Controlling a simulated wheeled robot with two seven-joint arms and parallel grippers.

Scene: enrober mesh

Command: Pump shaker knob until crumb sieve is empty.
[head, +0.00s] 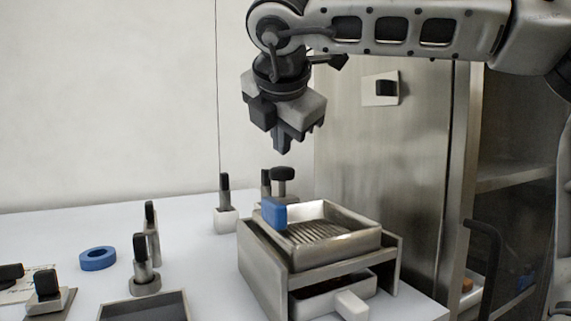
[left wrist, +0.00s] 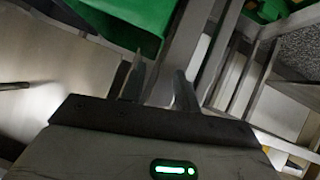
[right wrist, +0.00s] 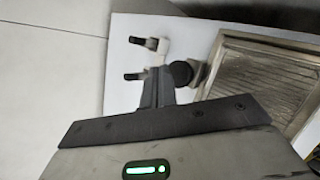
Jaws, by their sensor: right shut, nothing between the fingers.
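The crumb sieve (head: 340,245) is a square metal tray with a ribbed floor, set on a metal stand. I see no clear crumbs on it, but the picture is too coarse to be sure. A black knob on a post (head: 283,174), which looks like the shaker knob, stands just behind the sieve. It shows as a round black top in the right wrist view (right wrist: 181,73). My right gripper (head: 283,150) points down above the knob, shut and empty, apart from it. My left gripper (left wrist: 160,62) is outside the head view; its fingers are apart with nothing between them.
A blue block (head: 273,213) is at the sieve's left edge. A drawer with a white handle (head: 351,305) sits below. Several black-handled pieces, a blue ring (head: 98,258) and a metal tray (head: 145,307) stand left. A steel cabinet (head: 390,150) rises behind right.

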